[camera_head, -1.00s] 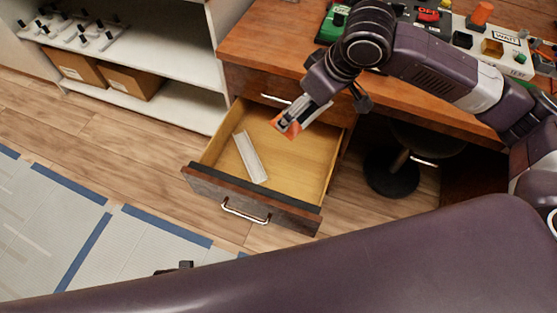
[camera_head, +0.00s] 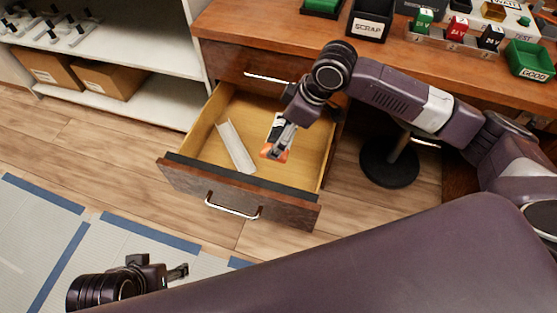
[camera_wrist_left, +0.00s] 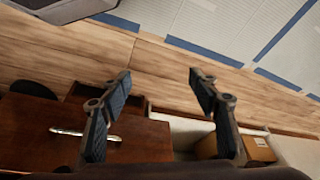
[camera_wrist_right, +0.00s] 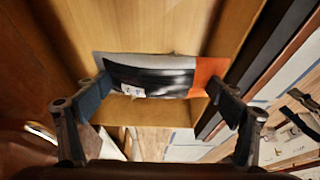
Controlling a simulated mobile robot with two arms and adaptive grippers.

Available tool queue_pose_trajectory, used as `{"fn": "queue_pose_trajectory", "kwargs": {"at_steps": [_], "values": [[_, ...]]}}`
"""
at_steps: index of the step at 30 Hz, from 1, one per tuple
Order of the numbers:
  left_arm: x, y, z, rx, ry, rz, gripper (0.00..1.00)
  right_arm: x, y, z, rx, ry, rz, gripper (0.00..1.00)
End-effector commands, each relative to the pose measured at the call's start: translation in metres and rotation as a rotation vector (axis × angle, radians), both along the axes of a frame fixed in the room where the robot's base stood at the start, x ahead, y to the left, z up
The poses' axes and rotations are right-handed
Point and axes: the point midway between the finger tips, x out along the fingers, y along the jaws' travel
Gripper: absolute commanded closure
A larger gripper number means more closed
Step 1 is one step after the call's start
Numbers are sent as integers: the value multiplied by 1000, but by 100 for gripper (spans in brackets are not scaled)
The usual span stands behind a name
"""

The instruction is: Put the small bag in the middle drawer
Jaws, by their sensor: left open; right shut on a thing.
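The small bag (camera_wrist_right: 150,75) is silver, black and orange. My right gripper (camera_head: 279,146) is shut on it, and in the head view the bag's orange end (camera_head: 270,154) shows over the open drawer (camera_head: 225,202). The right wrist view shows the fingers (camera_wrist_right: 160,103) at the two ends of the bag, above the wooden drawer floor. Whether the bag touches the floor I cannot tell. The drawer also holds a white channel-shaped strip (camera_head: 236,147). My left gripper (camera_wrist_left: 160,95) is open and empty; it shows low at left in the head view (camera_head: 178,272).
A closed drawer with a handle (camera_head: 268,77) is above the open one. The desk top (camera_head: 270,30) holds a SCRAP bin (camera_head: 369,24) and a green GOOD bin (camera_head: 531,60). A white shelf (camera_head: 150,50) stands left and a stool (camera_head: 390,162) right.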

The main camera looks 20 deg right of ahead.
Motion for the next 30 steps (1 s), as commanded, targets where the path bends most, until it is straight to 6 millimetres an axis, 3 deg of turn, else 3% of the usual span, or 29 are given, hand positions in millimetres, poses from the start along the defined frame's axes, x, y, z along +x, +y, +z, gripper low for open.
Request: {"fn": "queue_pose_trajectory", "kwargs": {"at_steps": [1,3,6,15,25,30], "values": [[0,0,-10,0,0,0,44,-1,0,-19,1,3,-1,39],[2,0,-15,-1,-7,0,44,-1,0,-38,-1,3,-1,39],[29,-8,-14,-22,-111,-9,44,-1,0,-66,-1,3,-1,39],[96,-29,19,-83,-398,-33,44,0,0,-96,1,0,-1,39],[123,-39,39,-112,-534,-41,44,0,0,-112,1,-1,-1,39],[146,-48,62,-143,-670,-51,44,0,1,-129,1,-2,0,39]]}}
